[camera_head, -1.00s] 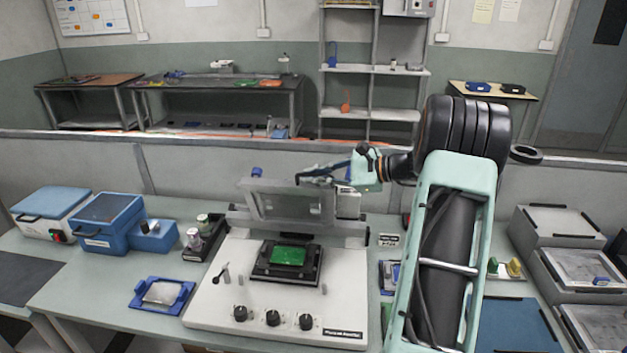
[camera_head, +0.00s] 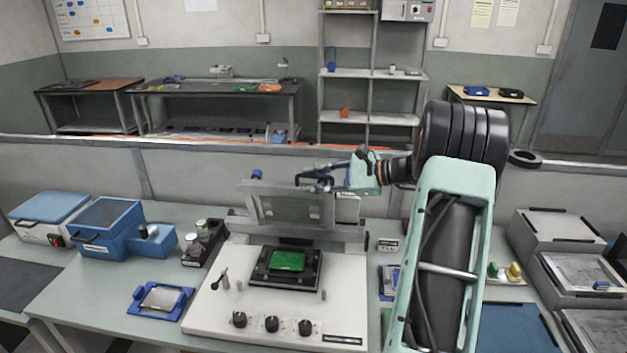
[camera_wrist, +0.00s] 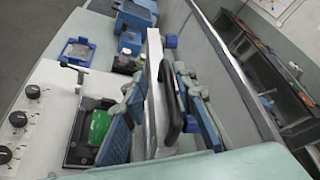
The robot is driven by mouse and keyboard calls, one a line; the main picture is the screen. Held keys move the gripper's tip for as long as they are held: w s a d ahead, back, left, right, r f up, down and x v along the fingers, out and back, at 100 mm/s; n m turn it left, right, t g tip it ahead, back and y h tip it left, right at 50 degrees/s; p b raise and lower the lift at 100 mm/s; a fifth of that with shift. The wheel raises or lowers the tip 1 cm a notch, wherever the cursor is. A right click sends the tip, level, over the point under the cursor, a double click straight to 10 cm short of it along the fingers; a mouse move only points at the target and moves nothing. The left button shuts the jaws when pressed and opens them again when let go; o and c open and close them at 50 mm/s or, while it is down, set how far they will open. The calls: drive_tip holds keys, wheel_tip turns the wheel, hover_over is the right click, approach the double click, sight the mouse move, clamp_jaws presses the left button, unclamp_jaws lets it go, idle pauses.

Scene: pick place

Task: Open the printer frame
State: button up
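The printer (camera_head: 345,295) is a white machine with a green board (camera_head: 290,261) on a black holder in its middle. Its grey printer frame (camera_head: 297,207) stands raised, nearly upright, at the back of the machine. A black handle (camera_head: 315,182) is on the frame's upper edge. My gripper (camera_head: 322,172) is at that edge, reaching in from the right. In the wrist view my gripper (camera_wrist: 160,110) is open, with blue-padded fingers spread on either side of the frame's edge and the dark handle (camera_wrist: 173,88). Whether a finger touches the handle is not clear.
Left of the printer are a blue tray (camera_head: 160,299), a rack of jars (camera_head: 203,243) and blue boxes (camera_head: 107,225). Grey stacked trays (camera_head: 565,229) stand at the right. A low partition (camera_head: 190,172) runs behind the bench.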

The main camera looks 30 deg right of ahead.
drive_tip(key=v, duration=1.2)
